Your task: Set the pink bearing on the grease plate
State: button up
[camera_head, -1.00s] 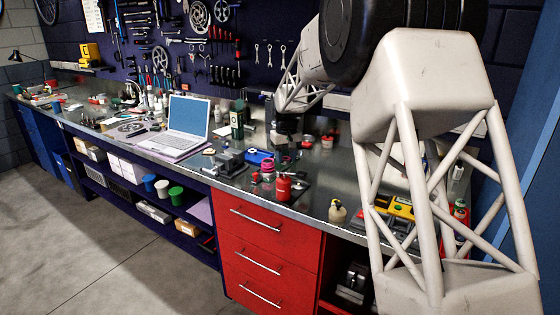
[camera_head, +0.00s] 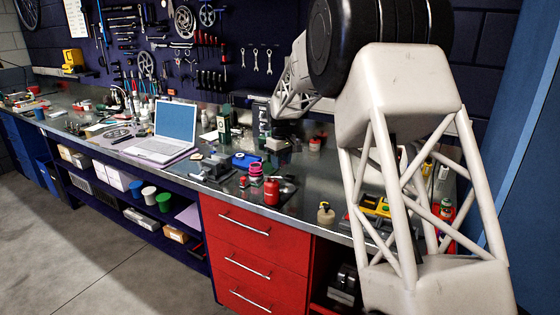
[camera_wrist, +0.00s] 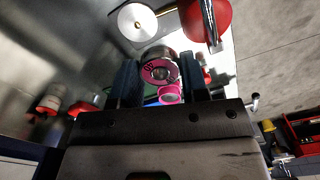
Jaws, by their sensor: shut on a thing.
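My gripper (camera_wrist: 159,76) is above the bench, its two dark fingers on either side of a pink ring with a metallic rim, the pink bearing (camera_wrist: 160,72). In the head view my gripper (camera_head: 279,146) is small and dark, and I cannot make out the bearing in it. A round silver disc (camera_wrist: 137,21), which looks like the grease plate, lies ahead of the fingers in the wrist view, apart from the bearing. A red bottle (camera_wrist: 205,20) stands right of the disc; it also shows in the head view (camera_head: 272,192).
A vise (camera_head: 216,168) and a blue item (camera_head: 246,160) are close by. A small tan bottle (camera_head: 326,213) stands near the bench's front edge. A laptop (camera_head: 174,130) is further left.

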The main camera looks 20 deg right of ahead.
aim_at(287, 187)
jog(key=w+d+f+n, duration=0.1)
jog(key=n, duration=0.3)
jog(key=d+f+n, duration=0.1)
jog(key=n, duration=0.4)
jog(key=w+d+f+n, duration=0.1)
jog(key=f+n, duration=0.1)
jog(key=n, duration=0.3)
jog(key=shift+w+d+f, duration=0.1)
jog(key=shift+w, duration=0.25)
jog(key=shift+f, duration=0.1)
jog(key=shift+f, duration=2.75)
jog(key=shift+f, duration=0.6)
jog(key=o, duration=0.7)
